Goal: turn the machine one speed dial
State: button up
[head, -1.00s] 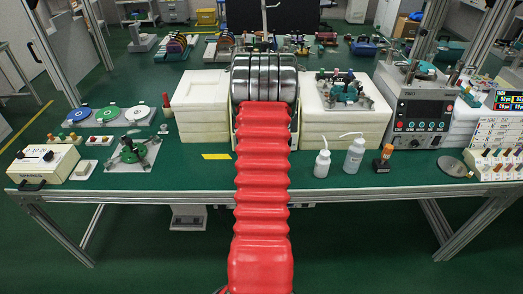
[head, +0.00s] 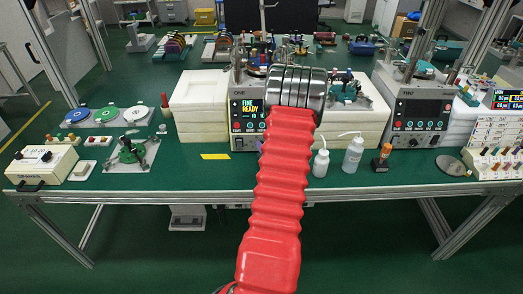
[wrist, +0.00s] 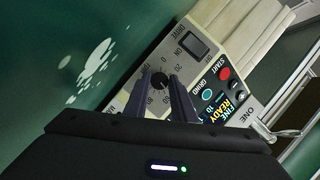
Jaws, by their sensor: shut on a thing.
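Machine one (head: 247,113) stands at the middle of the bench, with a lit display reading FINE READY. My silver-banded wrist and red sleeve cover its right side in the head view. The finger bodies cover part of the scale, so the exact setting cannot be read. My gripper is hidden behind my wrist in the head view.
On the panel, a drive switch (wrist: 194,44), a red button (wrist: 225,73) and a teal button (wrist: 209,94) sit near my fingers. White blocks (head: 200,125) flank the machine. Bottles (head: 353,157) stand at front right. A second machine (head: 420,115) stands farther right.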

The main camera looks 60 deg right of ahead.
jog(key=shift+s+d+f+m+t, duration=0.15)
jog(key=shift+m+t, duration=0.1)
jog(key=shift+m, duration=0.3)
jog(key=shift+s+f+m+t, duration=0.1)
jog(key=shift+m+t, duration=0.15)
jog(key=shift+m, duration=0.3)
jog(key=o, duration=1)
jog(key=shift+w, duration=0.1)
jog(key=shift+r, duration=0.1)
jog(key=v, duration=1.4)
jog(key=shift+w, duration=0.1)
